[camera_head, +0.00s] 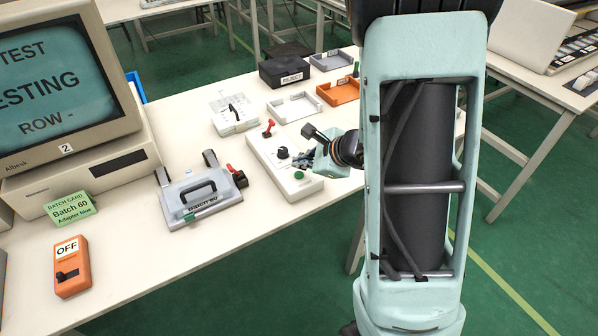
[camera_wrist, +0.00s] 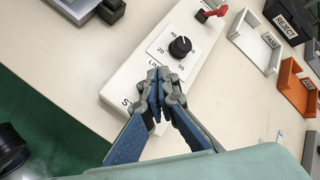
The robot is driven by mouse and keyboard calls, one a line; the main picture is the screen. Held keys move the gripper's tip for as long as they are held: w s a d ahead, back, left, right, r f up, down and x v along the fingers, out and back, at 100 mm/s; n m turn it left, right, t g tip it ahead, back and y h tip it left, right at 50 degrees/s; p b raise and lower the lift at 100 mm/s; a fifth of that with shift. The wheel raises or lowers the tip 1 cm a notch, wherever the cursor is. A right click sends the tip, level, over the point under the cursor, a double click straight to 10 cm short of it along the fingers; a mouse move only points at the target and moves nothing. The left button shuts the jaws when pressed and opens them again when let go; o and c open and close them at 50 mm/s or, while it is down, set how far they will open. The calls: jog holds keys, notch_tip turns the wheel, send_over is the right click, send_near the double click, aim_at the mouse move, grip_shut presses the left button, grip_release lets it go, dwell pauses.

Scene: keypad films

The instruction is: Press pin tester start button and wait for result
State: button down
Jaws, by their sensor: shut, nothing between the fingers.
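The pin tester is a long white box (camera_head: 262,152) on the table, with a black dial knob (camera_head: 283,152), a red lever (camera_head: 268,128) and a green button (camera_head: 299,174) at its near end. My gripper (camera_head: 300,160) is shut and empty, over the box between the knob and the green button. In the wrist view my shut fingertips (camera_wrist: 160,74) sit just below the dial (camera_wrist: 180,46). The fingers hide the green button and most of a label beginning with "S". Contact cannot be told. The monitor (camera_head: 52,85) reads "TEST", "ESTING" and "ROW -", partly cut off.
A grey-white fixture with a black handle (camera_head: 198,188) stands left of the tester, near a green batch card (camera_head: 70,207) and an orange box marked OFF (camera_head: 72,268). A black REJECT box (camera_head: 284,72), white trays and an orange tray (camera_head: 340,92) stand behind.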

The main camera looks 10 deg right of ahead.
aim_at(301, 176)
notch_tip(301, 176, up, 4)
jog(key=shift+r+p, duration=0.1)
jog(key=shift+p, duration=1.05)
